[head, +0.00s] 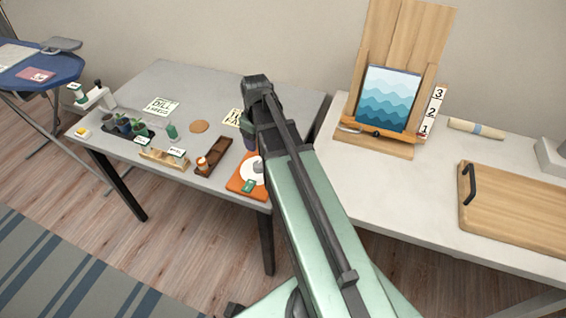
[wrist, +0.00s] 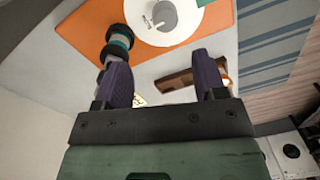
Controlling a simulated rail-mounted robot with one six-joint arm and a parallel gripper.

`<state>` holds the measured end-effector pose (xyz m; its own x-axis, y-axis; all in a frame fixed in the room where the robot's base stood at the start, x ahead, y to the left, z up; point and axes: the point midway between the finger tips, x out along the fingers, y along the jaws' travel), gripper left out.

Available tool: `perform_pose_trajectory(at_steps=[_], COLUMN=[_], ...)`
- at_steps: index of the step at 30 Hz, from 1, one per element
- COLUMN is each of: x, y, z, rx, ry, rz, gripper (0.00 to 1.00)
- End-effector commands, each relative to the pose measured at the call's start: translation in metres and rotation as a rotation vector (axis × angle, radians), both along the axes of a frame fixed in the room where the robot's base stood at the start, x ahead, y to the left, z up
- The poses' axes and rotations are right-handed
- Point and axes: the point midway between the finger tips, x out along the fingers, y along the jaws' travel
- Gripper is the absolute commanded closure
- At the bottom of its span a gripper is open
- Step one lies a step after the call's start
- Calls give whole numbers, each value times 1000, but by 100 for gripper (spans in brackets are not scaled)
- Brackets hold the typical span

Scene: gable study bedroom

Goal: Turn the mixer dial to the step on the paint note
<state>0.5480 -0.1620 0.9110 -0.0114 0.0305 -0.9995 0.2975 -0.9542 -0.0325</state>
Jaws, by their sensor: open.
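The mixer is an orange base (head: 241,188) at the front right corner of the grey table. Its white dial plate (head: 246,169) carries a grey knob (head: 259,168), partly hidden by my arm. In the wrist view the knob (wrist: 164,16) stands on the white disc, past my fingertips. My gripper (wrist: 160,68) is open, its purple fingers apart with nothing held between them. A lettered note (head: 235,117) is half hidden by my arm; another lettered note (head: 161,107) lies farther left. The dial's setting is too small to read.
A brown tray (head: 213,158) lies just left of the mixer. Seedling pots (head: 124,126), a round coaster (head: 199,126) and small labelled items stand farther left. The right table holds a picture easel (head: 388,98), number cards (head: 433,112) and a wooden board (head: 512,208).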

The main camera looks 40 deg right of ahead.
Motion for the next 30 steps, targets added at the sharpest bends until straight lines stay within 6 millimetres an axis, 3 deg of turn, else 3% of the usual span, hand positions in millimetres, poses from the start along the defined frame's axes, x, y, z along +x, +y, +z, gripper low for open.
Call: perform_pose_trajectory(at_steps=[8,14,22,25,30], x=[-2,-2,-3,-3,-3], y=[2,3,5,5,5], z=[-2,-33,-96,-107,-108], rx=[2,2,2,2,2], ry=[-1,-1,-2,-2,-2], rz=[76,75,74,74,73], gripper=[35,35,35,35,35])
